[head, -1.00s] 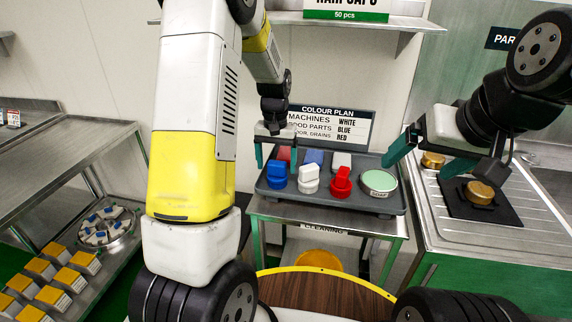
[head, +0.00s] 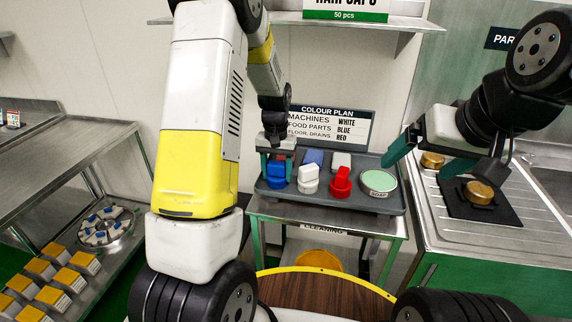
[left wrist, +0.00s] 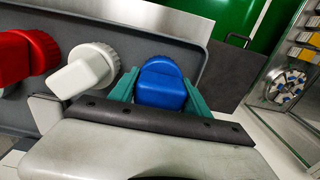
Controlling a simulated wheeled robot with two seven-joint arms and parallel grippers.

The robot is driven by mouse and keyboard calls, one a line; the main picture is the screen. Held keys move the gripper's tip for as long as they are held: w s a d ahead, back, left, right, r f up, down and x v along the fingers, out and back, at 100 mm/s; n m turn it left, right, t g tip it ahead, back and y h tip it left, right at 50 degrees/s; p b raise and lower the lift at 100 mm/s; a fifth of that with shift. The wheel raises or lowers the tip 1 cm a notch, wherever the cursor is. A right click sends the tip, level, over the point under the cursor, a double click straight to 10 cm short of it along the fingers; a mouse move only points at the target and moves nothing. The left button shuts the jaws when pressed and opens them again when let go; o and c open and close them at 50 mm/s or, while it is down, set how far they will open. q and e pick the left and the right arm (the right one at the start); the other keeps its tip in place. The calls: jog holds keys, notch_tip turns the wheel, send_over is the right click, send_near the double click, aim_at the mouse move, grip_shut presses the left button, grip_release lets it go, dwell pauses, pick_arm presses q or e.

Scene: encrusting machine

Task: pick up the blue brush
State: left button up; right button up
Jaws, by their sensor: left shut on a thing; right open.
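The blue brush (head: 276,172) stands at the left end of the grey tray (head: 330,199) on the steel cart. My left gripper (head: 277,165) has come down over it from above. In the left wrist view the blue brush (left wrist: 161,84) sits between the two teal fingers of my left gripper (left wrist: 160,92), which is shut on its handle. The brush still appears to be in the tray. My right gripper (head: 414,165) is open and empty, above the right side near the sink counter.
A white brush (head: 308,179) and a red brush (head: 341,182) stand close to the right of the blue one. A green-topped round tub (head: 379,182) is at the tray's right end. Pads lie behind the brushes. A colour plan sign (head: 331,126) stands behind the tray.

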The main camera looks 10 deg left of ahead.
aim_at(277, 162)
pick_arm(q)
jog(key=shift+r, duration=0.1)
jog(key=shift+r, duration=0.55)
notch_tip(277, 162, up, 2)
jog(key=shift+r, duration=0.2)
jog(key=s+d+r, duration=0.1)
jog(key=s+d, duration=0.7)
jog(key=s, duration=0.5)
jog(key=shift+s+d+r, duration=0.15)
jog(key=shift+s+r, duration=0.05)
jog(key=shift+s, duration=0.15)
jog(key=o, duration=0.7)
jog(key=shift+c, duration=0.2)
jog(key=c, duration=0.3)
jog(key=shift+s+f, duration=0.1)
jog(key=shift+c, duration=0.2)
